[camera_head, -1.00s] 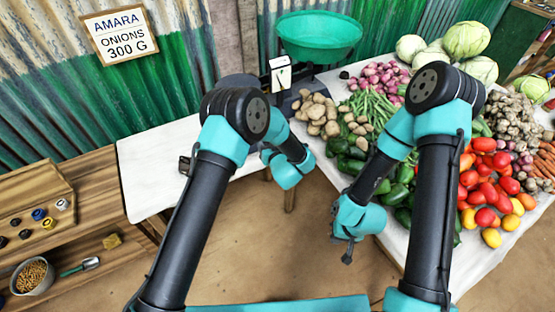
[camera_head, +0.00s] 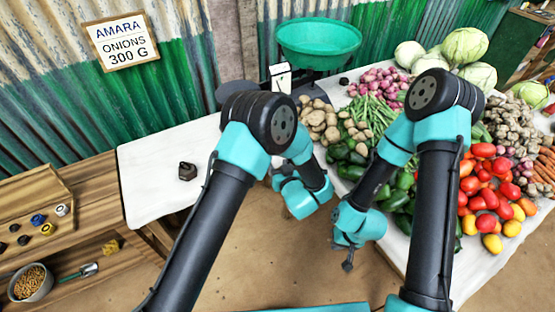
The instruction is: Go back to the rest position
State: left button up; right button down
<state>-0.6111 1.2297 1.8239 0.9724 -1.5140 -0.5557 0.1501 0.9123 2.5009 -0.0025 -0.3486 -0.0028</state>
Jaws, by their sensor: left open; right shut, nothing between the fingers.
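My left gripper (camera_head: 284,177) is at the end of the folded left arm, over the gap to the right of the white table, left of the green peppers. It is open, with no object seen in it; its fingers are partly hidden by the arm. My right gripper (camera_head: 347,262) hangs in front of the vegetable table, below the peppers, pointing down. It is shut and empty. Neither gripper is seen touching anything.
A dark weight (camera_head: 187,171) sits on the white table (camera_head: 150,170). A scale with a green bowl (camera_head: 318,42) stands behind. Potatoes (camera_head: 318,118), green peppers (camera_head: 345,155) and tomatoes (camera_head: 483,185) lie right. A wooden shelf (camera_head: 85,185) is left. The floor between is clear.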

pick_arm(q)
jog(key=s+a+f+g+h, duration=0.1)
jog(key=a+f+g+h, duration=0.2)
jog(key=a+f, duration=0.35)
jog(key=s+a+f+g+h, duration=0.2)
jog(key=a+f+g, duration=0.1)
jog(key=a, duration=0.6)
jog(key=s+a+f+g+h, duration=0.2)
jog(key=s+a+g, duration=0.2)
jog(key=s, duration=0.6)
jog(key=s+a+f+g+h, duration=0.2)
jog(key=s+a+g, duration=0.2)
jog(key=s+a, duration=0.3)
jog(key=s, duration=0.4)
jog(key=shift+g, duration=0.4)
jog(key=shift+a, duration=0.1)
